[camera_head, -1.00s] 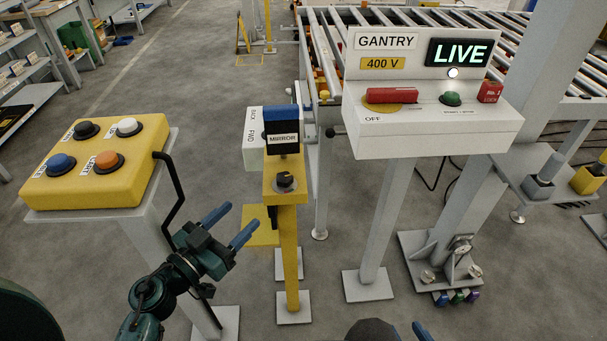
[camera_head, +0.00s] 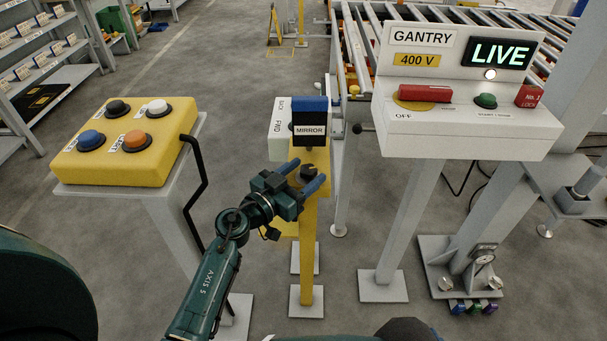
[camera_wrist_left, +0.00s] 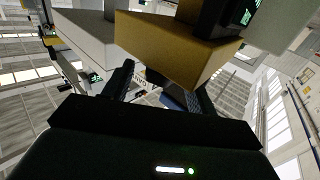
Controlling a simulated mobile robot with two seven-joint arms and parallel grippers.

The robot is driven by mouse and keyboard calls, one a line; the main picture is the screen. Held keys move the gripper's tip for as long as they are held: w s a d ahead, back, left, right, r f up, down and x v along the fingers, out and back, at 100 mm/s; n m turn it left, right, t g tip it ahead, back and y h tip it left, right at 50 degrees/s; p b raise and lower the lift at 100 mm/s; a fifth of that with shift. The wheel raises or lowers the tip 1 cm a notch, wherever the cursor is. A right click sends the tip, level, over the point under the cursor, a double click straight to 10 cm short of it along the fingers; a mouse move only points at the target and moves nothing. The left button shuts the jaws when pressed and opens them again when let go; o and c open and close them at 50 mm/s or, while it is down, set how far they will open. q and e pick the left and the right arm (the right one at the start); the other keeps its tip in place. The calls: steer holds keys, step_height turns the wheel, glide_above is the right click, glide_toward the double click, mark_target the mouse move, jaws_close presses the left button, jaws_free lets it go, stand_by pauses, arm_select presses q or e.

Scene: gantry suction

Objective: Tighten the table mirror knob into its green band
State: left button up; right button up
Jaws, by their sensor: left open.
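The knob (camera_head: 308,172) is small, dark and round, on the yellow post head (camera_head: 322,158) below the MIRROR sign (camera_head: 310,131). No green band can be made out on it. My left gripper (camera_head: 311,169) is open, its two blue fingers at the post head, one left of the knob and one at its lower right. Whether they touch it cannot be told. In the left wrist view, a yellow block (camera_wrist_left: 170,45) fills the upper middle, above and between the dark fingers (camera_wrist_left: 162,90). My right gripper is not in view.
A yellow box (camera_head: 125,143) with several push buttons stands left, with a bent black rod (camera_head: 196,190) beside it. The white GANTRY panel (camera_head: 465,130), showing LIVE, stands right. A roller conveyor (camera_head: 372,30) lies behind. Grey floor is open between the stands.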

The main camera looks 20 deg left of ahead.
arm_select(q)
steer(key=shift+w, duration=0.15)
steer(key=c, duration=1)
steer(key=shift+w+a+m+g+h+p, duration=0.15)
steer(key=shift+m+g+h+p, duration=0.4)
steer(key=shift+m+h, duration=0.35)
steer(key=shift+s+a+m+g+h+p, duration=0.1)
steer(key=shift+m+g+h+p, duration=0.2)
steer(key=shift+m+g+h, duration=0.6)
steer(key=shift+w+a+m+g+h, duration=0.1)
steer(key=shift+w+m+g+h, duration=0.1)
steer(key=shift+m+g+h, duration=1.4)
steer(key=shift+h, duration=0.4)
